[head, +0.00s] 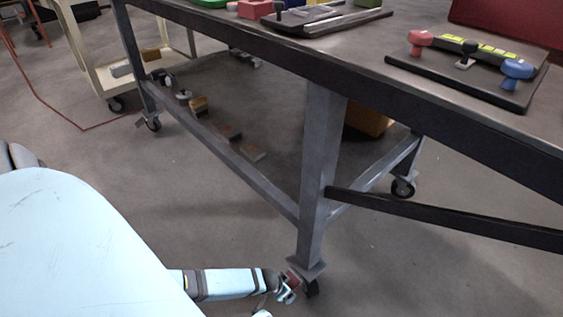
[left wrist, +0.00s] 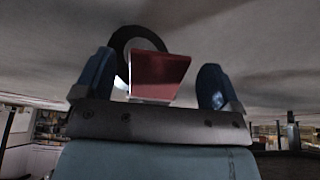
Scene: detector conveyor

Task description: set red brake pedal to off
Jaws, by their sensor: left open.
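The red brake pedal (head: 293,275) sits on the caster (head: 312,288) at the foot of the table's nearest leg. In the left wrist view the pedal (left wrist: 158,72) is a flat red plate in front of the dark wheel (left wrist: 124,42). My left gripper (head: 287,291) is low near the floor, right by the pedal. Its two blue fingers (left wrist: 153,86) are open, one on either side of the pedal in the picture. I cannot tell whether they touch it. My right gripper is not in view.
A black bar (head: 440,215) runs off to the right. A cream cart (head: 108,78) stands at the back left. The floor (head: 400,275) in front is clear.

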